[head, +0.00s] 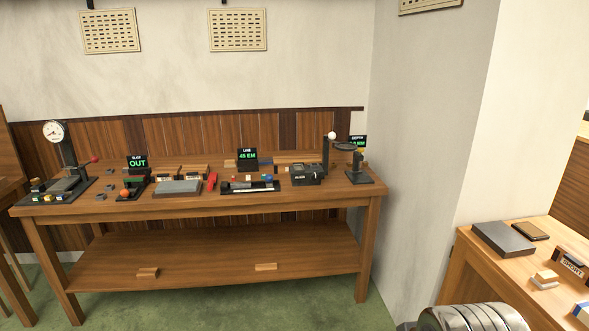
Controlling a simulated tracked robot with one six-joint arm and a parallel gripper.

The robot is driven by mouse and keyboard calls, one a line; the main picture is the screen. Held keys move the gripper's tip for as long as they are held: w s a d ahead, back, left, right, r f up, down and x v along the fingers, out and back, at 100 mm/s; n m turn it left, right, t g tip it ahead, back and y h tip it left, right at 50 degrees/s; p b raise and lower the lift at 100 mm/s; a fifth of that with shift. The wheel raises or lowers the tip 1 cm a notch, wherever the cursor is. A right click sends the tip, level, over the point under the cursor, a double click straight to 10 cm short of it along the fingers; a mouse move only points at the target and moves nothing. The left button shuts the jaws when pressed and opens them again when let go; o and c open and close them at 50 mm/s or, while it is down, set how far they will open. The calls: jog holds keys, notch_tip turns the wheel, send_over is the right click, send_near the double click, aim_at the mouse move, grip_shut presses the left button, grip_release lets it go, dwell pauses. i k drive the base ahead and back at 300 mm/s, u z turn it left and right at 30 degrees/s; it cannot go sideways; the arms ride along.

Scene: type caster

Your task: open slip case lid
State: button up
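I cannot tell for certain which thing is the slip case. A small dark box (305,176) with a pale label on its front stands on the long wooden bench (200,208), right of centre; the label is too small to read surely. No open lid shows clearly on either. My gripper is not in view; a rounded metal part at the bottom right edge looks like part of my arm.
A dial gauge stand (54,133) is at the bench's left end. Displays reading OUT (137,162) and 45 EM (247,155) stand along it. A round-topped stand (358,165) is at its right end. A white wall corner separates bench and right desk (480,265). Green floor is clear in front.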

aim_at(296, 160)
jog(key=u, duration=0.05)
jog(key=i, duration=2.15)
jog(key=u, duration=0.55)
jog(key=i, duration=0.7)
jog(key=u, duration=0.45)
jog(key=i, duration=0.8)
jog(key=u, duration=0.2)
